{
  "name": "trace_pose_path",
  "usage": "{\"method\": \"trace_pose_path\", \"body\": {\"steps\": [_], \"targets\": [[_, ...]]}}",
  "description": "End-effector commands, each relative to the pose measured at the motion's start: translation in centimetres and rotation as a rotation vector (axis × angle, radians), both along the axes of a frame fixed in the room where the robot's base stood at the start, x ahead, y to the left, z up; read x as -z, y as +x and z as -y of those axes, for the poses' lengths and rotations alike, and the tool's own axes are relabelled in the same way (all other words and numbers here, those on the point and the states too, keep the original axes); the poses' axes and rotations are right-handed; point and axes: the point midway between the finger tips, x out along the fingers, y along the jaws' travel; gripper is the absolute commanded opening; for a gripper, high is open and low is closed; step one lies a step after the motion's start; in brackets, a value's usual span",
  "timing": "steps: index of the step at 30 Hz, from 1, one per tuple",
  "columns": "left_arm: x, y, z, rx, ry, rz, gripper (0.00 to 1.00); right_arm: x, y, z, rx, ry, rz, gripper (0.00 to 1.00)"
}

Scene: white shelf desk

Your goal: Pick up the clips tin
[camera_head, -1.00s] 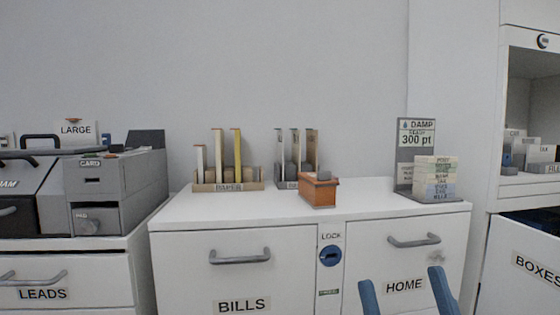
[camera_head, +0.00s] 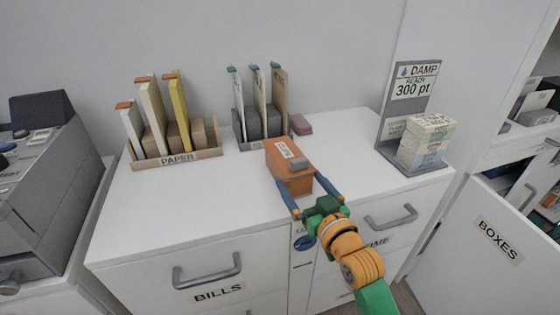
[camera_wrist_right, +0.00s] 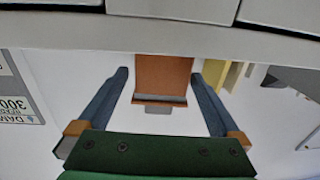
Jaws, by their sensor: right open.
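An orange-brown box (camera_head: 290,160) with a pale label on top and a grey catch on its front stands on the white desk, near the middle; I take it as the clips tin, though its label is too small to read. My right gripper (camera_head: 300,182) is open at its front, with one blue finger toward each side of it. In the right wrist view the tin (camera_wrist_right: 163,75) sits between the tips of the open fingers (camera_wrist_right: 160,88), with small gaps showing on both sides. My left gripper is not in view.
A PAPER rack (camera_head: 205,152) and a grey rack of upright folders (camera_head: 262,130) stand behind the tin. The desk front left is clear.

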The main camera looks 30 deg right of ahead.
Motion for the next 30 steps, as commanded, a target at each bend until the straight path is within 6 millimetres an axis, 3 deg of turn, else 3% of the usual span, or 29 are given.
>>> {"method": "trace_pose_path", "body": {"steps": [9, 16, 25, 26, 30], "targets": [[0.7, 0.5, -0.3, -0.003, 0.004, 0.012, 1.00, 0.4, 5.4, 0.7, 0.000, -0.001, 0.004, 1.00], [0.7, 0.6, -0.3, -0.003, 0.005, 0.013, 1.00, 0.3, 5.7, 0.7, -0.001, 0.000, 0.003, 1.00], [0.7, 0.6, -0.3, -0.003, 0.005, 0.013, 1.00, 0.3, 5.7, 0.7, -0.001, 0.000, 0.003, 0.19], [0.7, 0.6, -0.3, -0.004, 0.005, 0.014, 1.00, 0.2, 5.7, 0.7, -0.001, -0.001, 0.005, 0.14], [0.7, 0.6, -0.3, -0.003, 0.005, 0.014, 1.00, 0.3, 5.7, 0.7, -0.001, -0.001, 0.005, 0.14]]}}
